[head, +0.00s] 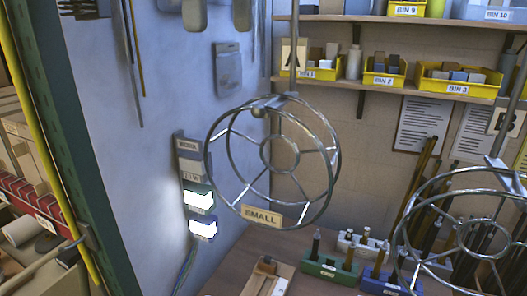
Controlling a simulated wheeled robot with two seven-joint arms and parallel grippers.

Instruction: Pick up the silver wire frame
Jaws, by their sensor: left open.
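A silver wire frame (331,193), two rings joined by spokes around a small inner ring, hangs in the middle of the head view. A tag reading SMALL (261,216) is at its lower edge. It hangs from a rod (293,75) by sign A (289,57). A second silver wire frame (405,240) hangs at the right by sign B (507,120), cut off by the picture edge. My right gripper is not in view.
A green post with a yellow edge (60,120) stands at the left, before a shelf with red boxes (35,210). Yellow bins (455,80) line the back shelf. The bench (235,255) below holds a green block (325,268) and a blue block (380,283). Lit switches (200,198) are on the wall.

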